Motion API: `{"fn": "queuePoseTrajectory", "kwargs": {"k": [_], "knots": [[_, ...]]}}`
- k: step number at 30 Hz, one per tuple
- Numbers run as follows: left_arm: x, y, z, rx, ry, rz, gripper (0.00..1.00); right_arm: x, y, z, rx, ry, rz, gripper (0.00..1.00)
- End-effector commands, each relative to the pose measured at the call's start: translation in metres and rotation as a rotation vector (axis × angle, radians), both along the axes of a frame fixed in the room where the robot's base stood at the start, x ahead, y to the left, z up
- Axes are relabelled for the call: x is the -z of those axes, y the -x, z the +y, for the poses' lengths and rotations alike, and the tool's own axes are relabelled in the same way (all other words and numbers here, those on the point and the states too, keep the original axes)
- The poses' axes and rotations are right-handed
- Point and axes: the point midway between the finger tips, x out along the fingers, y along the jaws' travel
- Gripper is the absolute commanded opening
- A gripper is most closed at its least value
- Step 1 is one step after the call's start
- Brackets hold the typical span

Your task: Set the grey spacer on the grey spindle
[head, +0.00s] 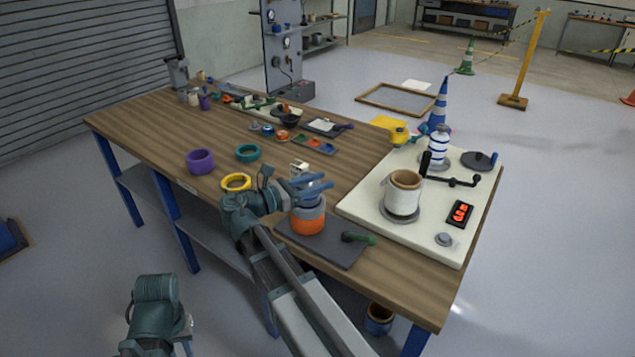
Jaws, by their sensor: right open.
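A grey ring (309,208), which looks like the grey spacer, sits on top of an orange ring (308,223) in an upright stack. The stack stands on a dark grey base plate (290,236) near the table's front edge. My right gripper (314,184) is open, with its blue fingers directly over the grey ring. Whether the fingers touch it is unclear. The grey spindle is not clearly visible; the rings and gripper may hide it. Part of my left arm shows at the lower left, but its gripper cannot be made out.
A purple ring (201,162), a teal ring (247,152) and a yellow ring (236,182) lie left on the wooden table (150,130). A green-handled tool (358,238) lies beside the stack.

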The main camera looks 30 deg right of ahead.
Motion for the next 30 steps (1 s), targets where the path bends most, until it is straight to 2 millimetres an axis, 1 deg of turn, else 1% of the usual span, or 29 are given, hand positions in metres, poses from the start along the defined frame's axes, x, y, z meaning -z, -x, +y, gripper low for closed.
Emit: {"fn": "queuePoseTrajectory", "kwargs": {"k": [1, 2, 5, 8, 11, 15, 21, 25, 30], "knots": [[0.004, 0.0, 0.0, 0.0, 0.0, 0.0, 0.32, 0.083, -0.002, 0.012, -0.001, -0.372, 0.014, 0.61], [0.004, 0.0, 0.0, 0.0, 0.0, 0.0, 0.32, 0.083, -0.002, 0.013, -0.002, -0.372, 0.014, 0.61], [0.003, 0.0, 0.0, 0.0, 0.0, 0.0, 0.32, 0.081, -0.003, 0.015, -0.003, -0.364, 0.014, 0.61], [0.002, 0.0, 0.0, 0.0, 0.0, 0.0, 0.32, 0.075, -0.003, 0.026, -0.005, -0.34, 0.014, 0.61], [0.0, 0.0, 0.0, 0.0, 0.0, 0.0, 0.32, 0.065, -0.003, 0.044, -0.011, -0.297, 0.012, 0.61], [-0.002, 0.0, 0.0, 0.0, 0.0, 0.0, 0.32, 0.046, -0.002, 0.074, -0.016, -0.218, 0.011, 0.61], [-0.005, 0.0, 0.0, 0.0, 0.0, 0.0, 0.32, 0.021, 0.001, 0.11, -0.012, -0.112, 0.005, 0.61], [-0.007, 0.0, 0.0, 0.0, 0.0, 0.0, 0.32, 0.007, 0.004, 0.127, -0.006, -0.056, -0.001, 0.61], [-0.008, 0.0, 0.0, 0.0, 0.0, 0.0, 0.32, -0.005, 0.006, 0.14, -0.002, -0.01, -0.004, 0.61]]}}
